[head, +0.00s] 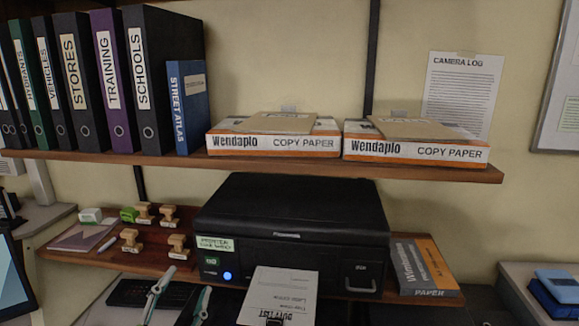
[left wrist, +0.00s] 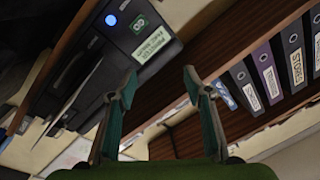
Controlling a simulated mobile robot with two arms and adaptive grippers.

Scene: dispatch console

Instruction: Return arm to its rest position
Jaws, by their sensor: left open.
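My left gripper (head: 182,287) shows at the bottom of the head view, left of the printed sheet and in front of the lower shelf. Its two fingers stand apart with nothing between them. In the left wrist view the green-padded fingers (left wrist: 160,85) are also open and empty. The black printer (head: 290,220) stands behind and to the right of the gripper, with a lit blue button. It also shows at the upper left of the left wrist view (left wrist: 135,40). My right gripper is in neither view.
A sheet (head: 283,292) sticks out from the printer's front. Several wooden stamps (head: 130,240) stand on the lower shelf (head: 85,261). The upper shelf (head: 240,163) holds binders (head: 110,85) and two copy paper packs (head: 272,143). A keyboard (head: 135,292) lies below.

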